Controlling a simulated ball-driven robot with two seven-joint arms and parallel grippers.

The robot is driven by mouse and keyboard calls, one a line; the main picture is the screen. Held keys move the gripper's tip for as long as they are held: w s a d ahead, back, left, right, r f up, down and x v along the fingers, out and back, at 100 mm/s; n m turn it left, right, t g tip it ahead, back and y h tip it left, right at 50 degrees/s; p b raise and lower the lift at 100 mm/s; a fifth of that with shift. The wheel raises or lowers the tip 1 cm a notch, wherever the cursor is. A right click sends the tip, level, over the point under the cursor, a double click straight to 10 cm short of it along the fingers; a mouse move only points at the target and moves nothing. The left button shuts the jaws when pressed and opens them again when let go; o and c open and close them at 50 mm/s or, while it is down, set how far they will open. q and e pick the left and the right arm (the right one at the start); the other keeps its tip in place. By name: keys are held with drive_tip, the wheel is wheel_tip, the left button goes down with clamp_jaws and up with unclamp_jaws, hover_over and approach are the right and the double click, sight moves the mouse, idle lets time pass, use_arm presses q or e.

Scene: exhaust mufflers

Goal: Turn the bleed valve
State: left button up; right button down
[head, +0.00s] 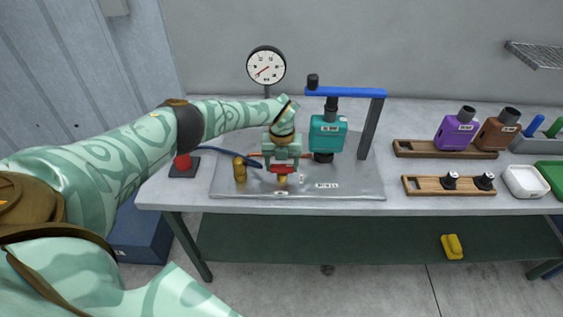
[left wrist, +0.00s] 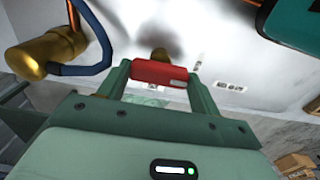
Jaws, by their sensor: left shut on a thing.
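The bleed valve's red handle (head: 283,169) is at the front of the grey metal plate (head: 350,187) on the bench. In the left wrist view the red handle (left wrist: 158,73) lies across between my two green fingers, with a blurred brass part behind it. My left gripper (head: 283,165) reaches down from above and is shut on the red handle. A brass fitting (head: 240,169) stands just left of it, and it also shows in the left wrist view (left wrist: 45,55). The valve's body is mostly hidden by my gripper. My right gripper is not in view.
A teal muffler (head: 328,133) stands right of my gripper under a blue arm (head: 345,92) on a post. A gauge (head: 266,66) rises behind. A red button (head: 183,162) and blue hose are left. Wooden racks (head: 420,149) stand at the right.

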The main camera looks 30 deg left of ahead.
sight(282, 165)
use_arm(q)
drive_tip(key=shift+w+a+r, duration=0.1)
idle(0.4)
drive_tip(key=o, duration=1)
wheel_tip(282, 165, up, 16)
drive_tip(key=p, duration=0.3)
drive_tip(key=shift+r, duration=0.1)
